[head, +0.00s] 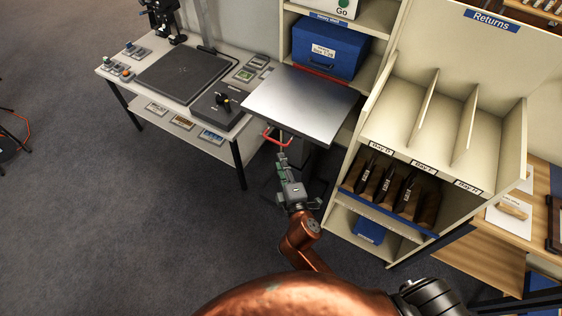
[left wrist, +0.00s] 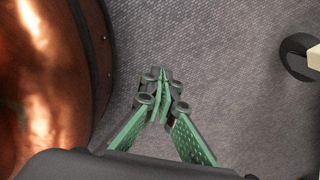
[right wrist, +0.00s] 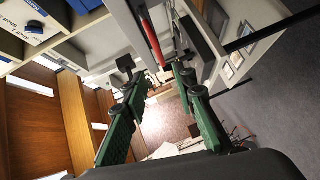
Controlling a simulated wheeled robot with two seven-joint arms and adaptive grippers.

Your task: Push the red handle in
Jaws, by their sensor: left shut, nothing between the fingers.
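The red handle (head: 276,138) is a short bar at the left front corner of a flat metal-topped platform (head: 300,98). In the right wrist view the red handle (right wrist: 151,38) shows as a long bar ahead of the fingers, near the top middle. My right gripper (head: 281,158) is just below the handle in the head view; contact cannot be made out. In its wrist view the right gripper's fingers (right wrist: 155,75) are spread with nothing held between them. My left gripper (left wrist: 161,76) is shut and empty over grey carpet, beside a copper-coloured part of my body.
A workbench (head: 215,132) with a dark mat and small parts stands left of the platform. A shelf with a blue box (head: 326,48) stands behind. The Returns rack (head: 432,115) is close on the right. Open carpet (head: 130,220) lies at left.

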